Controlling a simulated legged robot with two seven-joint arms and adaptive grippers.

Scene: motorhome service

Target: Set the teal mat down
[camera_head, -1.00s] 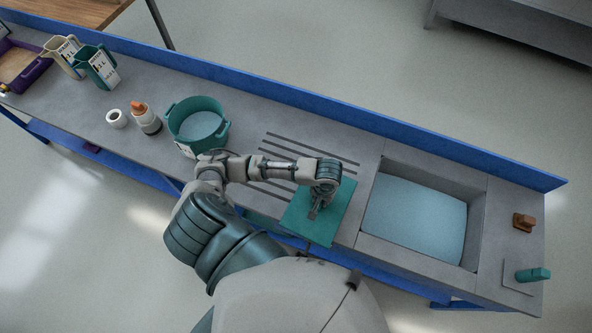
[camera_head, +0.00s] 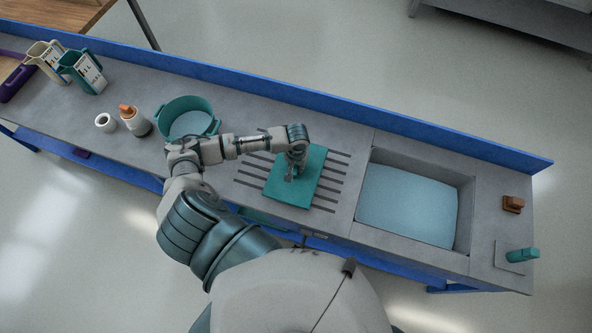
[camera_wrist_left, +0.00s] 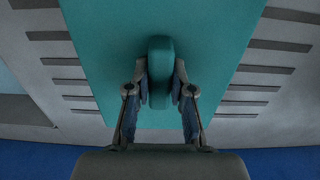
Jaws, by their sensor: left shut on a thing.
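The teal mat (camera_head: 306,187) is a flat square over the dark drain grooves (camera_head: 333,171) of the grey counter, left of the sink. In the left wrist view the mat (camera_wrist_left: 105,55) fills the middle, with groove stripes showing on both sides. My left gripper (camera_head: 290,176) is above the mat, pointing down. In the left wrist view the gripper (camera_wrist_left: 160,85) is shut on the mat's raised teal handle (camera_wrist_left: 160,60), with a finger on each side. I cannot tell whether the mat's underside touches the counter. My right gripper is not in view.
A sink (camera_head: 408,205) with pale blue inside lies to the right. A teal tub (camera_head: 190,117), an orange-topped bottle (camera_head: 135,122), a white cup (camera_head: 105,122) and two jugs stand to the left. A brown block (camera_head: 512,204) and a teal-handled item (camera_head: 521,255) lie far right.

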